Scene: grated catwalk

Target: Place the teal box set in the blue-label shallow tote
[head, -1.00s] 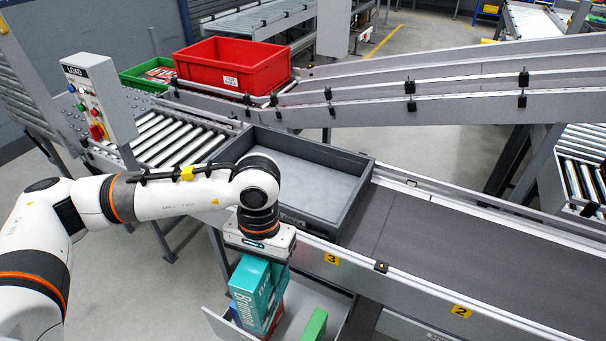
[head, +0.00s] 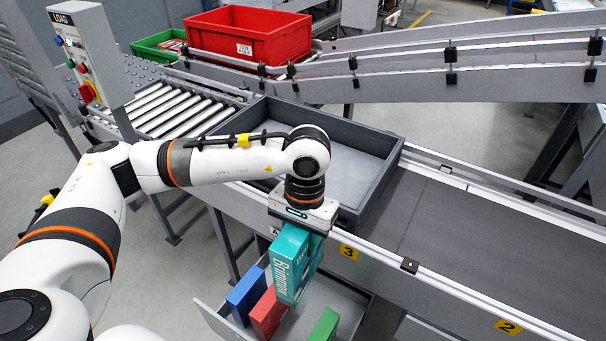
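The teal box set (head: 291,262), with white lettering on its side, hangs upright under my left gripper (head: 302,222). The gripper is shut on its top; the fingertips are mostly hidden by the wrist and the boxes. The set is above a grey open bin, in front of the conveyor. A shallow dark grey tote (head: 376,184) stands on the conveyor just behind my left wrist. It looks empty, and my arm covers part of its near side. No blue label can be made out on it. My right gripper is out of view.
The grey open bin (head: 350,297) holds a blue box (head: 246,294), a red box (head: 268,313) and a green box (head: 325,326). A red tote (head: 250,38) and a green tote (head: 154,46) stand behind. The belt (head: 460,225) right of the grey tote is clear.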

